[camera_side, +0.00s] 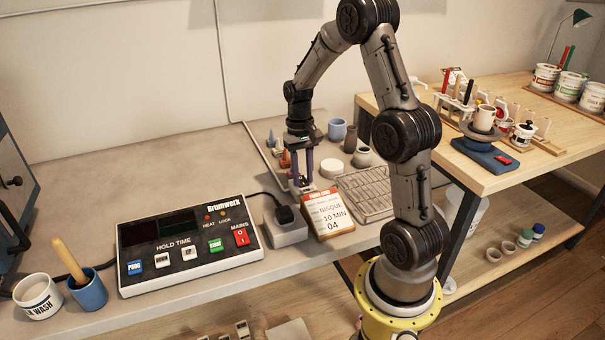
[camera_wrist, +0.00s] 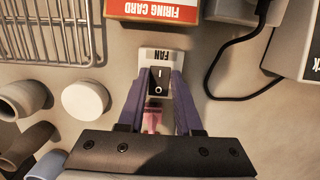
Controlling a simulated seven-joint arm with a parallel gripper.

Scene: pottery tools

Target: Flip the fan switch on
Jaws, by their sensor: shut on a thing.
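The fan switch is a small pale block with a FAN label (camera_wrist: 161,56) and a black rocker (camera_wrist: 158,82) marked I and O. I cannot tell which side of the rocker is pressed. My gripper (camera_wrist: 160,77) points down at the switch, with one purple finger on each side of the rocker, shut on it. In the side view my gripper (camera_side: 301,183) is low over the back of the bench, and the switch between its fingertips is mostly hidden.
The firing card (camera_side: 328,212) lies close to the switch, beside a wire rack (camera_side: 366,194). A grey plug box (camera_side: 286,228) and the control panel (camera_side: 188,243) are to the left. A white disc (camera_wrist: 85,100), pots and a pink cone (camera_wrist: 152,119) stand close by.

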